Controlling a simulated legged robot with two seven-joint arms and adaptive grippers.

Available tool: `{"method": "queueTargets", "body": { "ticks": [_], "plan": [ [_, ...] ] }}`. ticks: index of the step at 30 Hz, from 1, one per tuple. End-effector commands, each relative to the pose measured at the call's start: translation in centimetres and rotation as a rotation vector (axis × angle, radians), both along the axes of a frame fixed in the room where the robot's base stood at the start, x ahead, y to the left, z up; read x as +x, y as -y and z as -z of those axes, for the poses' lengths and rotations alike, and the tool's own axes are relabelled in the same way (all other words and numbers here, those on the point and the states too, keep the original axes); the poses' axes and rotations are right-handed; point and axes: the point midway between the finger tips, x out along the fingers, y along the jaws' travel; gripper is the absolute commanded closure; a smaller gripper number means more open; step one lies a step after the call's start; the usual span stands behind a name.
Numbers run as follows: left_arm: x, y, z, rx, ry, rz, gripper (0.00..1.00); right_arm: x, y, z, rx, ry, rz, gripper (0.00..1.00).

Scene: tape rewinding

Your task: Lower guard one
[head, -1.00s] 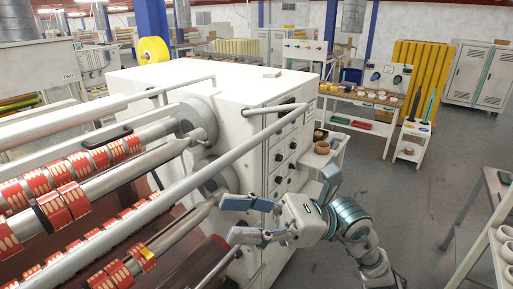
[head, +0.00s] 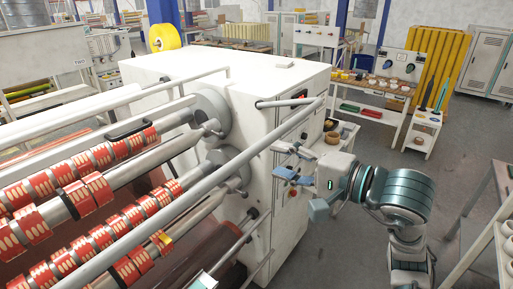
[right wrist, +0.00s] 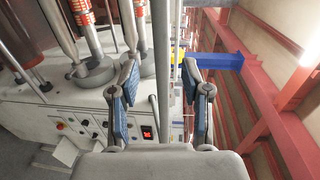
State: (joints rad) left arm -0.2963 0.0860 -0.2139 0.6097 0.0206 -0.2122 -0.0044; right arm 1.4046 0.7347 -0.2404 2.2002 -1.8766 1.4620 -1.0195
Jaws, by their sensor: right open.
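A long grey guard bar (head: 225,173) runs diagonally along the front of the white machine, raised in front of the rollers, and bends back to the cabinet at its right end. A second, similar bar (head: 150,94) lies farther back; which one is guard one I cannot tell. My right gripper (head: 283,162) is open and empty beside the near bar's right part, just below it in the picture. In the right wrist view, its blue-padded fingers (right wrist: 160,82) stand apart, with a grey bar (right wrist: 160,50) seen between them; contact is not visible.
The white machine cabinet (head: 245,75) stands just left of my right gripper, with knobs and a red display (right wrist: 147,132) on its front. Rollers with red labels (head: 85,195) fill the left. A workbench (head: 375,90) stands behind; grey floor is open at right.

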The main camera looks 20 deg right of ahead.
Motion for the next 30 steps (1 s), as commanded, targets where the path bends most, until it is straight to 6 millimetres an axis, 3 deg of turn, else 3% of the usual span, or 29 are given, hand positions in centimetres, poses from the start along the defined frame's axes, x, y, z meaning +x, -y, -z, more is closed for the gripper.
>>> {"method": "queueTargets", "body": {
  "ticks": [3,10,23,28,30],
  "plan": [
    [0.2,0.0,-0.7,0.000,0.003,0.001,0.53,2.1,-1.8,0.1,0.002,-0.004,-0.005,0.53],
    [0.4,0.2,-1.4,0.003,0.004,0.001,0.53,4.9,-3.4,0.6,0.006,-0.002,-0.002,0.53],
    [0.4,0.4,-1.5,0.001,0.004,-0.001,0.53,5.8,-4.1,0.9,0.004,0.000,-0.001,0.53],
    [0.4,0.4,-1.5,0.000,0.004,0.000,0.53,5.8,-4.4,0.8,0.002,0.000,-0.002,0.95],
    [0.4,0.3,-1.5,0.001,0.004,0.000,0.53,5.8,-4.5,0.9,0.001,-0.001,-0.003,1.00]
  ]
}}
